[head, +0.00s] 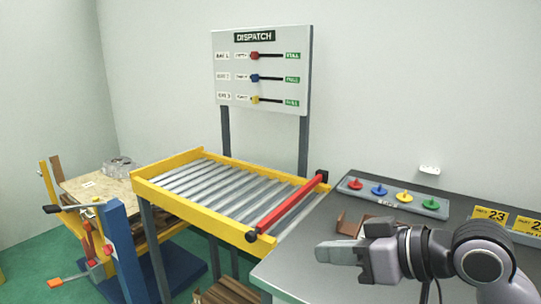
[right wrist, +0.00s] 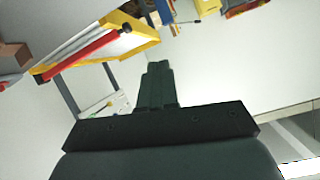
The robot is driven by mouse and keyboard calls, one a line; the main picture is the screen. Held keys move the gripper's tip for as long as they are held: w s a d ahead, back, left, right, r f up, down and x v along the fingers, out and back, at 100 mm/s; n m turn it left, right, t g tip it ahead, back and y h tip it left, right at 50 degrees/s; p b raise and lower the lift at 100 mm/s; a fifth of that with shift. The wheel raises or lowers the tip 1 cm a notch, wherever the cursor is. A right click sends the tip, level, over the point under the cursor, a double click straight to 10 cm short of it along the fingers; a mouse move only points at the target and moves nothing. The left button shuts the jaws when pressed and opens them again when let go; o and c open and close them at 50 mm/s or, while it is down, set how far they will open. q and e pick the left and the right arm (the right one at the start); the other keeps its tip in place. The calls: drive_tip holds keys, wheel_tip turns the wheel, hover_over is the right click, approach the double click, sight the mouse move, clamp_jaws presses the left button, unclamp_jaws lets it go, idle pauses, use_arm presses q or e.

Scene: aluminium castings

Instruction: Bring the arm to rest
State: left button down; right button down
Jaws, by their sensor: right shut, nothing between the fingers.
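My right arm (head: 455,255) reaches in from the right over the grey table in the head view. My right gripper (head: 325,252) points left, above the table's front left part. Its fingers are together with nothing between them. The shut fingers (right wrist: 157,72) also show in the right wrist view. My left gripper is in neither view.
A yellow-framed roller conveyor (head: 200,232) with a red bar (head: 288,205) stands left of the grey table (head: 300,270). Coloured knobs on a strip (head: 395,200), a brown part (head: 352,222) and yellow number cards (head: 490,214) are on the table. A dispatch board (head: 262,70) stands behind.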

drive_tip(key=s+d+f+m+h, duration=0.2)
drive_tip(key=s+d+f+h, duration=0.15)
drive_tip(key=f, duration=0.55)
drive_tip(key=s+d+f+m+h, duration=0.2)
drive_tip(key=s+f, duration=0.3)
drive_tip(key=f, duration=0.4)
drive_tip(key=s+d+f+m+g+h, duration=0.1)
drive_tip(key=s+d+f+g+h, duration=0.1)
drive_tip(key=s+d+f, duration=0.45)
drive_tip(key=s+d+f+m+g+h, duration=0.1)
drive_tip(key=s+d+f+g+h, duration=0.15)
drive_tip(key=s, duration=0.65)
drive_tip(key=w+a+f+t+y+p, duration=0.1)
drive_tip(key=w+a+f+t+p, duration=0.3)
drive_tip(key=w+t, duration=0.3)
drive_tip(key=shift+f+y, duration=0.3)
drive_tip(key=shift+f, duration=0.5)
